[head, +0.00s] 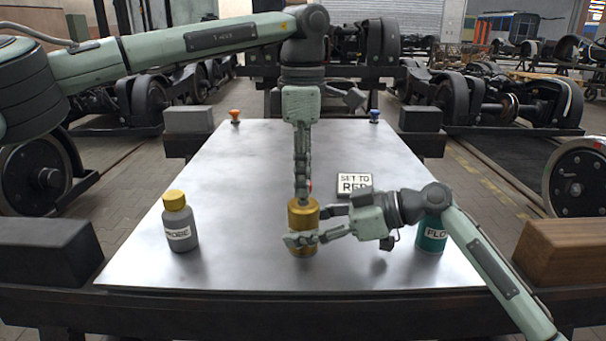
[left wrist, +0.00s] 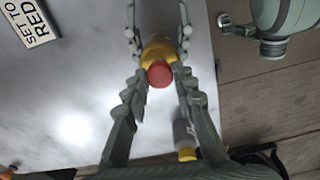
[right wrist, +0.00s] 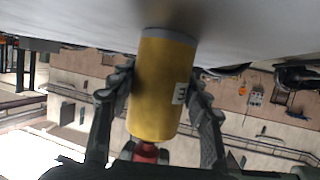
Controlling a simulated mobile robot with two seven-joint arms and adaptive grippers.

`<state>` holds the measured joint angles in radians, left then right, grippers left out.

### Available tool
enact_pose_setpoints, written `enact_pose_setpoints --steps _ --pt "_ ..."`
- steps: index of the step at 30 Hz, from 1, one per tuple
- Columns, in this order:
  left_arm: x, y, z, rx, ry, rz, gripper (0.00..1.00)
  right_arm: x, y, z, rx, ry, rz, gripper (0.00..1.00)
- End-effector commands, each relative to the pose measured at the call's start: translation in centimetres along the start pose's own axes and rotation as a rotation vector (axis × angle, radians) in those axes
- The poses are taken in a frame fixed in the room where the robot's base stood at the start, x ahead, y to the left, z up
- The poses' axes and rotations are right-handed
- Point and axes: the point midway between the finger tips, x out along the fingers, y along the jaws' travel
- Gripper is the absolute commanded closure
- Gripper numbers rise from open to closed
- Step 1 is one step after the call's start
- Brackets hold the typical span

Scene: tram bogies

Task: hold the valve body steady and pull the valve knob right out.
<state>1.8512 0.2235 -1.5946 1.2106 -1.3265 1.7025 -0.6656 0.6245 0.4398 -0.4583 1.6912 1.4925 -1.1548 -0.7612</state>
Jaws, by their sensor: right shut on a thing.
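The valve body is a gold upright cylinder (head: 303,216) near the front middle of the metal table; it also shows in the right wrist view (right wrist: 158,88) with a partly hidden white label. My right gripper (head: 308,239) is shut on its sides, fingers on either side in the right wrist view (right wrist: 161,72). The red valve knob (left wrist: 160,74) is on top of the body; it also shows in the right wrist view (right wrist: 146,153). My left gripper (left wrist: 159,72) points down from above, its fingers apart on either side of the knob, with narrow gaps visible.
A grey bottle with a yellow cap (head: 178,226) stands at left. A teal container (head: 431,238) stands at right, partly behind my right arm. A "SET TO RED" sign (head: 354,184) lies behind the valve. Orange (head: 235,115) and blue (head: 375,115) knobs are at the far edge.

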Motion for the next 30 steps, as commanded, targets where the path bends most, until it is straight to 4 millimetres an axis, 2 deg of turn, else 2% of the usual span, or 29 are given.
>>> enact_pose_setpoints --steps 1,3,4,14,30 --pt "0.0 0.0 0.0 0.000 0.000 0.001 0.91 0.0 0.0 0.0 0.000 -0.001 0.000 0.85" --pt "0.0 0.0 0.0 0.000 0.000 0.001 0.99 0.0 0.0 0.0 0.000 -0.001 0.000 0.85" --pt "0.0 0.0 0.0 0.000 0.000 0.001 1.00 0.0 0.0 0.0 0.000 -0.001 0.000 0.85" --pt "-0.3 0.0 0.0 0.000 0.000 0.001 1.00 0.0 0.0 0.1 0.000 -0.001 0.000 0.85" --pt "-1.9 0.0 0.0 0.000 -0.001 0.002 1.00 0.0 0.0 0.1 0.001 -0.002 -0.001 0.85"
